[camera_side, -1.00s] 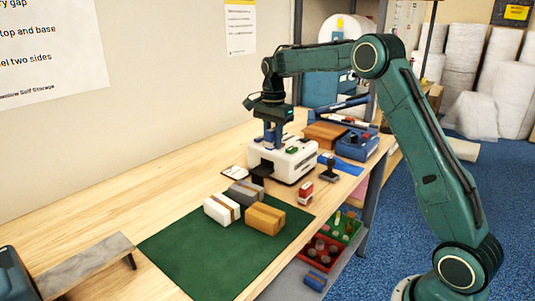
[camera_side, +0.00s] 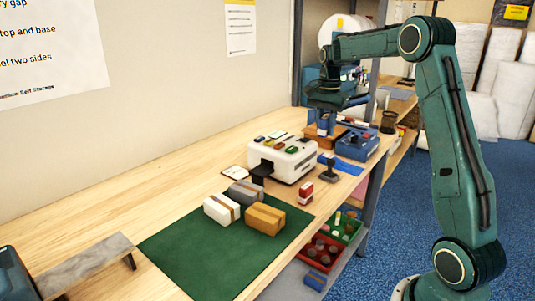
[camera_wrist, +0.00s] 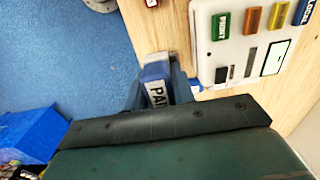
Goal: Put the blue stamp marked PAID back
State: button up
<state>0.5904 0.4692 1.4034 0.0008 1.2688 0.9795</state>
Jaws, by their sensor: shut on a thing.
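My gripper (camera_side: 326,112) is shut on the blue stamp (camera_side: 322,125), holding it by its upper part behind and to the right of the white machine. The wrist view shows the stamp (camera_wrist: 157,88) between my fingers, with the letters "PAI" visible and the rest hidden. In the side view the stamp is in front of a brown wooden block (camera_side: 312,134); I cannot tell whether it is above it or touching. A blue case (camera_side: 358,146) lies just right of the block.
The white machine (camera_side: 290,160) has coloured labelled buttons on top. A black-handled stamp (camera_side: 328,176) and a red-and-white stamp (camera_side: 306,193) stand in front of it. Cartons (camera_side: 264,218) lie on a green mat (camera_side: 190,260). Red and green bins (camera_side: 322,252) sit below the table edge.

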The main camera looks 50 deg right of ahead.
send_over(319, 189)
notch_tip(319, 189, down, 15)
jog(key=shift+d+r, duration=0.1)
dwell(0.4)
jog(key=shift+f, duration=2.2)
jog(key=shift+f, duration=0.15)
jog(key=o, duration=0.8)
notch_tip(319, 189, up, 12)
jog(key=shift+r, duration=0.2)
